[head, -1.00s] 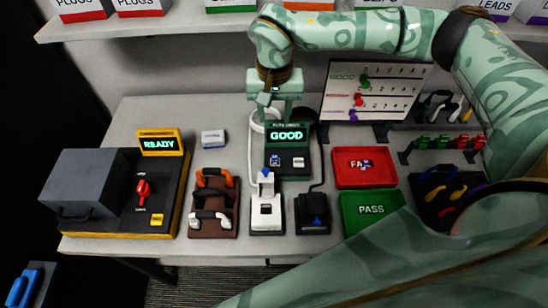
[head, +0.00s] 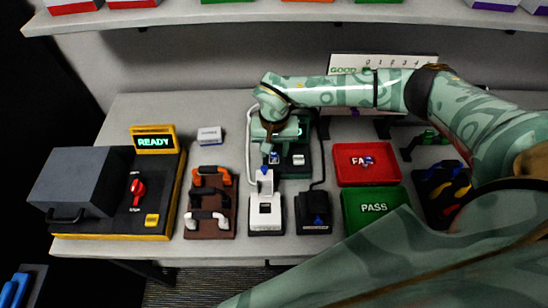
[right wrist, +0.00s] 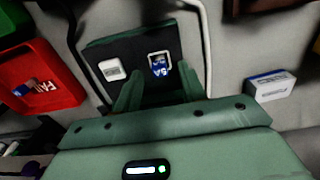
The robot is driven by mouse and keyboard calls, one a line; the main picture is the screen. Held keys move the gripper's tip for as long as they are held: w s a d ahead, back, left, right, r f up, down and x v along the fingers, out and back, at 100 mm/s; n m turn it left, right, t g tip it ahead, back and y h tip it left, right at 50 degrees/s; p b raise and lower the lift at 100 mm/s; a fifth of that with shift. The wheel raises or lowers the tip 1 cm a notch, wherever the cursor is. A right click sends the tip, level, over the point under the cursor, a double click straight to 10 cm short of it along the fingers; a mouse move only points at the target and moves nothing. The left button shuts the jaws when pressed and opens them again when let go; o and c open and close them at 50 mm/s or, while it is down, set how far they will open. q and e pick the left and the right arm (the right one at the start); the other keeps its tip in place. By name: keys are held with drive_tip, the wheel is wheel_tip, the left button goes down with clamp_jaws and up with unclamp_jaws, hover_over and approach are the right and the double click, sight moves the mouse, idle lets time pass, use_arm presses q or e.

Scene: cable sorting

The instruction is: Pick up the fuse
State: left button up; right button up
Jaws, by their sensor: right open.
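A small blue fuse (head: 274,158) sits in the left socket of the dark green tester (head: 290,172). In the right wrist view the fuse (right wrist: 159,66) shows upside-down lettering, beside a white square piece (right wrist: 111,69) on the tester. My right gripper (head: 269,150) points down over the tester, close to the fuse. In the right wrist view its two fingers (right wrist: 160,88) are apart, with nothing between them, and the fuse lies just beyond the tips. Whether they touch it is unclear. My right gripper hides most of the tester's screen. My left gripper is not in view.
A red FAIL tray (head: 345,178) holds a small blue and white piece (head: 369,160). A green PASS tray (head: 352,225) is in front of it. A white box (head: 209,135) stands left of the tester. A white cable (head: 249,140) runs beside the tester.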

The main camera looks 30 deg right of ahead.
drive_tip(key=shift+f, duration=0.8)
clamp_jaws()
drive_tip(key=shift+r, duration=0.1)
drive_tip(key=shift+w+r, duration=0.1)
drive_tip(key=shift+r, duration=0.1)
drive_tip(key=r, duration=0.3)
drive_tip(key=shift+s+a+r+p, duration=0.1)
drive_tip(key=shift+s+r+p, duration=0.25)
drive_tip(key=shift+r, duration=0.05)
drive_tip(key=s+a+r+p, duration=0.2)
drive_tip(key=s+r+p, duration=0.1)
drive_tip(key=s+r, duration=0.8)
drive_tip(key=shift+s+r, duration=0.35)
drive_tip(key=shift+s, duration=0.75)
